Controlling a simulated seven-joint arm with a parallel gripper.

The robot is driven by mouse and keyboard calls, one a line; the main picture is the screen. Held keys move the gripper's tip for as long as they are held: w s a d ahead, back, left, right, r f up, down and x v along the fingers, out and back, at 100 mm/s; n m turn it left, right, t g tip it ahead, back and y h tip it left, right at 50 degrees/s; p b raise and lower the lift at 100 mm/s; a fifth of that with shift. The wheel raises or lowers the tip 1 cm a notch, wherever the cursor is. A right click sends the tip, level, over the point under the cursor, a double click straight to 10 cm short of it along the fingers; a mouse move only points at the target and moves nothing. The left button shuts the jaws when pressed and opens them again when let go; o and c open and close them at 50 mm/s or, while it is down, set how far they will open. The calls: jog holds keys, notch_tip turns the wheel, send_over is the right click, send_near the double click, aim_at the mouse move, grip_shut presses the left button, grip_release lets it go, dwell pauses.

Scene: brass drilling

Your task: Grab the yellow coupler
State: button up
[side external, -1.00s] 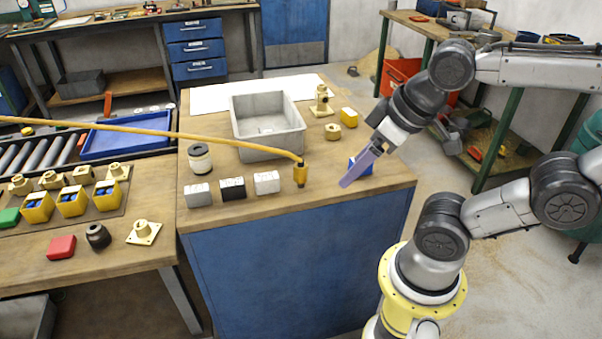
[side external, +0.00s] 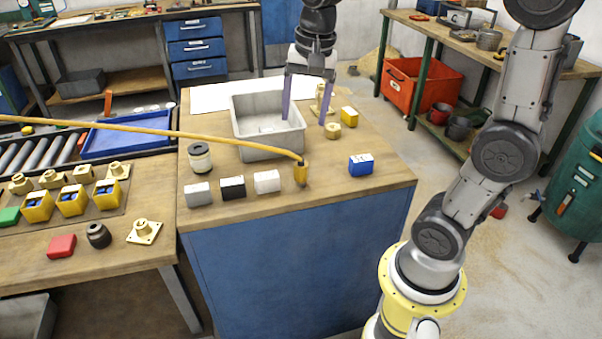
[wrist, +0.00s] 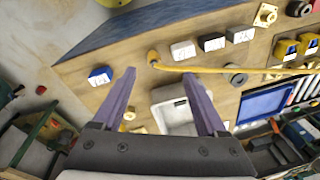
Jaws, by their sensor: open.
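The yellow coupler (side external: 300,175) is at the end of a yellow hose (side external: 200,134) and stands upright on the bench near the grey bin. It also shows in the wrist view (wrist: 153,57), beyond my fingertips. My gripper (side external: 305,119) is open and empty, pointing down with its purple fingers apart. In the side view it appears over the right part of the bin, farther back than the coupler. In the wrist view my gripper (wrist: 158,74) frames bare bench and the bin between its fingers. Nothing touches the coupler except its hose.
The grey bin (side external: 247,151) stands behind the coupler. White, black and grey boxes (side external: 232,188) line up to its left. A blue box (side external: 361,165) lies to its right. Brass fittings and a yellow box (side external: 349,116) stand right of the bin.

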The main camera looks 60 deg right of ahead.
jog(key=w+d+f+m+g, duration=0.1)
jog(key=w+d+f+g, duration=0.15)
jog(key=d+f, duration=0.2)
send_over(301, 164)
jog(key=shift+t, duration=0.35)
jog(key=f, duration=0.8)
jog(key=shift+s+a+f, duration=0.15)
jog(key=shift+s+a, duration=0.1)
jog(key=shift+a, duration=0.05)
jog(key=shift+w+d+f, duration=0.1)
jog(key=shift+f, duration=1.4)
jog(key=shift+w+d+f, duration=0.1)
jog(key=shift+f, duration=1.4)
grip_shut()
